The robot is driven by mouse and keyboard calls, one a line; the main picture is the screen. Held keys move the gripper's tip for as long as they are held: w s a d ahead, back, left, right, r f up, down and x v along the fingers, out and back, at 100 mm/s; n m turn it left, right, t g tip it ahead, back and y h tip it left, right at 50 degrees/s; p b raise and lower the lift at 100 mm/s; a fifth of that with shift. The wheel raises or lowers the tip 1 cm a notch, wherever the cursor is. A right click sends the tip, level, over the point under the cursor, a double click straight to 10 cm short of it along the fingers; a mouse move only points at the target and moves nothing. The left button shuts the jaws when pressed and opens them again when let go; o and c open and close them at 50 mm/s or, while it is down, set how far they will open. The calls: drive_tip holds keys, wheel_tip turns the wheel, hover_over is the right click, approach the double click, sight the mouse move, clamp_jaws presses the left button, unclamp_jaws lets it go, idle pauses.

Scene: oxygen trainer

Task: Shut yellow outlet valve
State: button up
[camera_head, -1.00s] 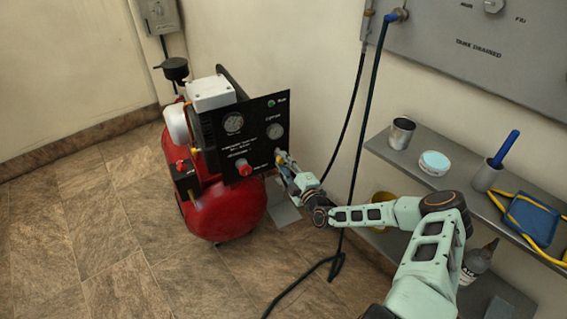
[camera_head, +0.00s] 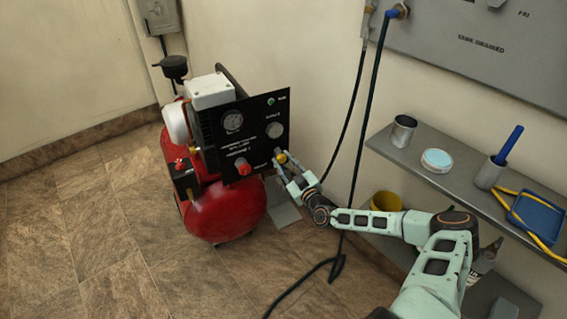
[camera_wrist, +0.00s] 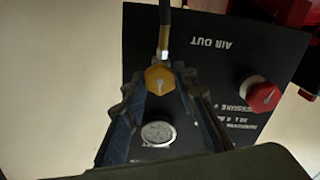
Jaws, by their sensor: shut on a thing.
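The yellow outlet valve knob (camera_head: 281,157) sits at the right edge of the black panel (camera_head: 255,155) on the red compressor. My gripper (camera_head: 282,162) is at the knob, its fingers on either side. In the wrist view the yellow knob (camera_wrist: 160,79) lies between the tips of my gripper (camera_wrist: 159,84), and a pale pointer mark shows on its face. My gripper is shut on the knob. The exact contact on the finger sides is partly hidden.
A red knob (camera_head: 243,166) is to the left on the same panel, with gauges (camera_head: 233,121) above. The red tank (camera_head: 225,212) stands below. Dark hoses (camera_head: 360,130) hang to the right. A shelf (camera_head: 445,178) with a cup and tools is further right.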

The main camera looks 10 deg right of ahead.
drive_tip(key=shift+f+m, duration=0.1)
drive_tip(key=shift+m, duration=0.5)
drive_tip(key=o, duration=1.2)
drive_tip(key=shift+c, duration=0.2)
drive_tip(key=v, duration=1.2)
